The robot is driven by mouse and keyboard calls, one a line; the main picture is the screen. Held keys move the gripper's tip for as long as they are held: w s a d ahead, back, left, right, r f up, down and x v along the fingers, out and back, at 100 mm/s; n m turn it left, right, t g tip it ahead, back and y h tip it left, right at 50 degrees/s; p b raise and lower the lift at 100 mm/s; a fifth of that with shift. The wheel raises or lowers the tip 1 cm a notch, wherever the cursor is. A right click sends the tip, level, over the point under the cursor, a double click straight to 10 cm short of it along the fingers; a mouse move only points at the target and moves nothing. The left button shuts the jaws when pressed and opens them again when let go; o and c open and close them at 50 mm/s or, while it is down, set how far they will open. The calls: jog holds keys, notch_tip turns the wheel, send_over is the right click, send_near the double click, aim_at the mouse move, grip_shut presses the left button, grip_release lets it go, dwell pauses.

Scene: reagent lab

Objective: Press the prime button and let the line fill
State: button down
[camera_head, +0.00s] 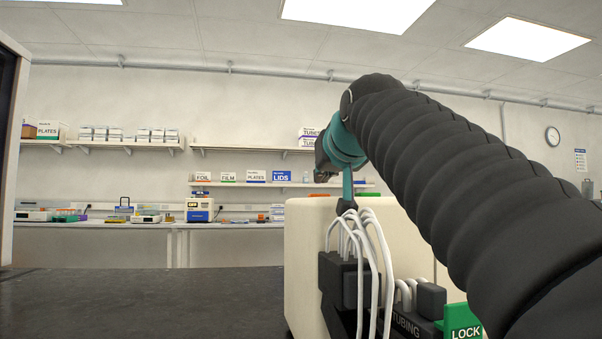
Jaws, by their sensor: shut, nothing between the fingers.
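A cream-coloured bench machine (303,250) stands at the right of the dark bench. White tubes (372,262) loop over a black block on its near side, marked "TUBING". A green tab marked "LOCK" (462,327) is at its lower right. I do not see the prime button, and the machine's far side is hidden. My gripper (325,165) shows as a small dark shape past the teal wrist, above the machine's top left. It is shut and empty; its fingertips are hard to make out. I cannot tell whether it touches the machine.
The dark bench top (150,300) left of the machine is clear. My ribbed black arm covers much of the right side. A back counter (110,226) with small instruments and wall shelves (95,146) with boxes are far behind.

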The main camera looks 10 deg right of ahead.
jog(key=r+v, duration=0.1)
jog(key=v, duration=0.9)
jog(key=shift+s, duration=0.2)
jog(key=shift+r, duration=0.1)
